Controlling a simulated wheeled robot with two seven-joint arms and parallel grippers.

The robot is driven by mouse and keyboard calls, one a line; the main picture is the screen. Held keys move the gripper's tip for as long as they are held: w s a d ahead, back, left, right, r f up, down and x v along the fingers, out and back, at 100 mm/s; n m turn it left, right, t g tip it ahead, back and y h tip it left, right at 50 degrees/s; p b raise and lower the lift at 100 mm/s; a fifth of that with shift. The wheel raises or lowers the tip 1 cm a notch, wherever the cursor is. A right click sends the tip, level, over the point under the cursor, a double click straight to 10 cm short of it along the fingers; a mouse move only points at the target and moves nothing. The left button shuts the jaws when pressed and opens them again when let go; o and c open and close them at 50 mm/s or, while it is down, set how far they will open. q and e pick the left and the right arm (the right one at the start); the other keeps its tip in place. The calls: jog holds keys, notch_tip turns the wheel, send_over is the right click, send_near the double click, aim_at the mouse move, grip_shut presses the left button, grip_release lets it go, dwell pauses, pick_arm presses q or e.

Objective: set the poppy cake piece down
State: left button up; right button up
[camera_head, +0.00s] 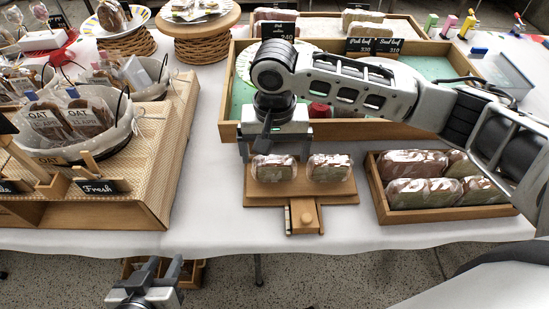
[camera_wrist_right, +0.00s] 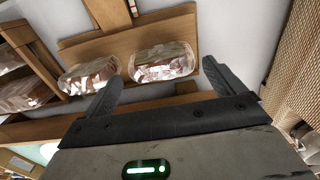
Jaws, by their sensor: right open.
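Two wrapped cake pieces lie side by side on a wooden board with a handle (camera_head: 258,200). The left piece (camera_head: 273,168) rests on the board beneath my right gripper (camera_head: 274,152), which is open. In the right wrist view this piece (camera_wrist_right: 162,62) lies just past and between the spread fingers of my right gripper (camera_wrist_right: 165,85), with no grip on it visible. The other piece (camera_head: 330,168) is to its right, and it also shows in the right wrist view (camera_wrist_right: 88,76). Which one is poppy I cannot tell. My left gripper (camera_head: 162,264) is low at the front, open and empty.
A wooden crate (camera_head: 440,213) of wrapped pieces stands right of the board. Behind is a large wooden tray (camera_head: 225,130) with a green lining, partly covered by my right arm. A woven stand (camera_head: 170,150) with baskets fills the left. White cloth (camera_head: 215,215) is clear around the board.

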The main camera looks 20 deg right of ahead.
aim_at(275, 161)
pick_arm(q)
jog(key=shift+s+a+p, duration=0.1)
jog(key=shift+p, duration=0.3)
pick_arm(e)
notch_tip(275, 161, up, 8)
jog(key=shift+r, duration=0.25)
